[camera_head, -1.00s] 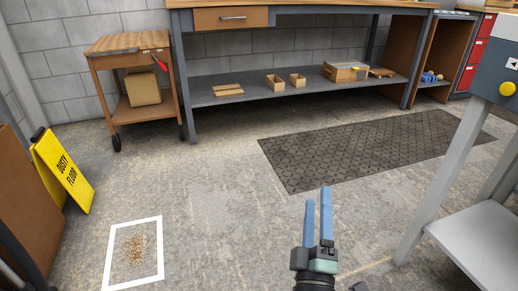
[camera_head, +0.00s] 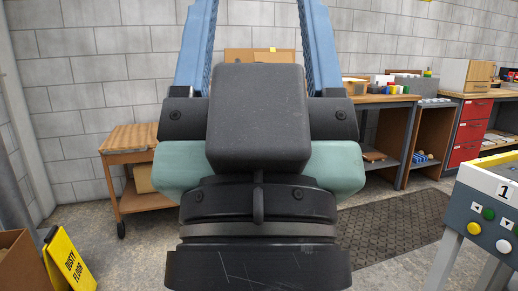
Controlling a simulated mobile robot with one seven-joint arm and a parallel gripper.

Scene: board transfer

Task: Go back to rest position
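My gripper (camera_head: 258,45) fills the middle of the head view, raised close to the camera with its two blue fingers pointing up. The fingers stand wide apart, and nothing shows between them except the wall and a brown box behind. The fingertips run past the top edge of the frame. The gripper's black and teal body hides much of the workbench. No board is seen in the gripper.
A wooden cart (camera_head: 133,140) stands at the left by the wall, with a yellow floor sign (camera_head: 70,262) in front. A workbench (camera_head: 375,98) with boxes is behind my gripper. A grey machine (camera_head: 490,205) with buttons stands at the right. A dark mat (camera_head: 400,228) lies between.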

